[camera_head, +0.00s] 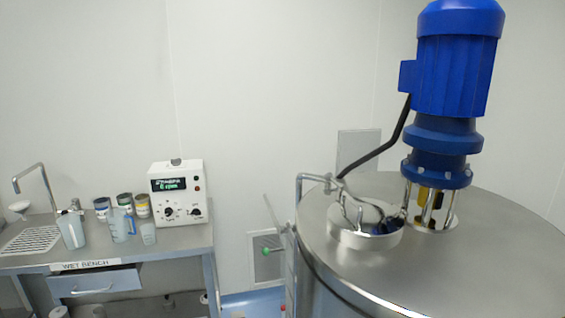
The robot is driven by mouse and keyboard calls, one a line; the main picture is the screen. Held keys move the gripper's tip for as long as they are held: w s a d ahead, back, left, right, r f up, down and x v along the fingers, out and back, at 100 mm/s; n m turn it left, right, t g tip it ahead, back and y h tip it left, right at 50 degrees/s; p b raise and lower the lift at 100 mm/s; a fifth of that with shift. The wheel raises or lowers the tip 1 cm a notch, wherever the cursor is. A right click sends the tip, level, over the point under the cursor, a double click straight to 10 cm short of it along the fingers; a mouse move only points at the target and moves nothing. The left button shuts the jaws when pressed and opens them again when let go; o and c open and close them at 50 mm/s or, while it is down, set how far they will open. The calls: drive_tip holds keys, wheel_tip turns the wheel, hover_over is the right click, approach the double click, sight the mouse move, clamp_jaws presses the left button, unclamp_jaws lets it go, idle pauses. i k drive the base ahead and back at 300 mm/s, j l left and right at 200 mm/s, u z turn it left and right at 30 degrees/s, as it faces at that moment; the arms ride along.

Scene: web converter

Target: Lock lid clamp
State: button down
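A large steel tank (470,262) with a flat top fills the right side. On its top, near the left edge, is a short round steel port (362,240) with a raised rim. A curved metal bar or handle (366,210) and thin upright metal parts show at the port, with something dark blue inside the rim. I cannot tell which of these small parts is the lid clamp, or whether it is locked. My gripper is not in view.
A blue motor (452,75) stands on the tank top beside the port, with a black cable (392,138) running left. A bent metal pipe (299,205) rises at the tank's left edge. A wet bench (130,252) with jugs, cans and a control box (182,192) stands left.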

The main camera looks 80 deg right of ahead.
sight(328, 175)
drive_tip(key=i+l+z, duration=0.1)
drive_tip(key=i+z, duration=0.15)
drive_tip(key=z, duration=0.15)
drive_tip(key=i+z, duration=0.3)
drive_tip(key=z, duration=0.15)
drive_tip(key=i+z, duration=0.25)
drive_tip(key=z, duration=0.15)
drive_tip(key=i+j+z, duration=0.25)
drive_tip(key=z, duration=0.2)
drive_tip(key=i+j+z, duration=0.25)
drive_tip(key=z, duration=0.15)
drive_tip(key=i+l+z, duration=0.1)
drive_tip(key=i+z, duration=0.2)
drive_tip(key=z, duration=0.2)
drive_tip(key=i+z, duration=0.25)
drive_tip(key=z, duration=1.4)
